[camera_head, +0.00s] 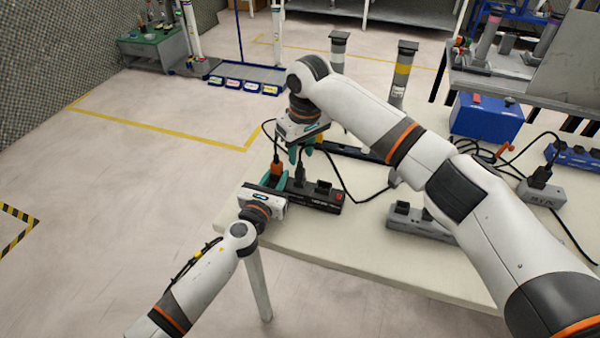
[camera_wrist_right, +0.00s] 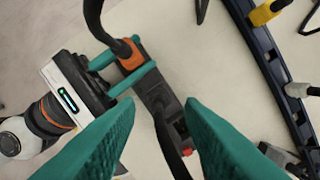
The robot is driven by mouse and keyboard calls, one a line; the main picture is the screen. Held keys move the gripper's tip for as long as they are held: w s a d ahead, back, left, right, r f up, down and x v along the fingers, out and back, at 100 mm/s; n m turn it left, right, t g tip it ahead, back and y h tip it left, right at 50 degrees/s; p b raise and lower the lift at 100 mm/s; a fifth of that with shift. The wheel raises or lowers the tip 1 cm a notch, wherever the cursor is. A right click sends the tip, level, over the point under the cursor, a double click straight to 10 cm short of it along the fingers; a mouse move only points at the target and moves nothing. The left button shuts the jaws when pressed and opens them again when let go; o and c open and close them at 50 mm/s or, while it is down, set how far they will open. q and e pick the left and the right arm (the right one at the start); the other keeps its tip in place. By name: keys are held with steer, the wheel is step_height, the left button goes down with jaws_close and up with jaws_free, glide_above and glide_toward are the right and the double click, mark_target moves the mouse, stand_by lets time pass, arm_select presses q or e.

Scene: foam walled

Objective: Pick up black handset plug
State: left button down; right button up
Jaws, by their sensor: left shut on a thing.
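A dark power strip (camera_head: 325,205) lies near the left edge of the white table. A black plug (camera_head: 300,177) stands in it, with a black cord rising from it. In the right wrist view the black plug (camera_wrist_right: 158,96) shows ahead of my fingertips. My right gripper (camera_wrist_right: 160,104) is open, its teal fingers on either side of the plug's cord in that view. Contact cannot be told. My left gripper (camera_head: 279,181) is shut on the orange plug (camera_head: 277,168) at the strip's left end. This orange plug also shows in the right wrist view (camera_wrist_right: 130,57).
A grey power strip (camera_head: 420,222) lies to the right on the table (camera_head: 350,252). A blue box (camera_head: 487,118), a grey adapter (camera_head: 541,192) and a blue strip (camera_head: 572,155) stand farther right among loose cords. Two posts with banded tops (camera_head: 401,75) rise behind the table.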

steer(key=shift+w+a+f, duration=0.1)
steer(key=shift+f, duration=1.05)
jaws_close()
steer(key=shift+r, duration=0.1)
step_height(320, 180, up, 10)
steer(key=shift+f, duration=0.1)
arm_select(q)
steer(key=c, duration=1)
jaws_free()
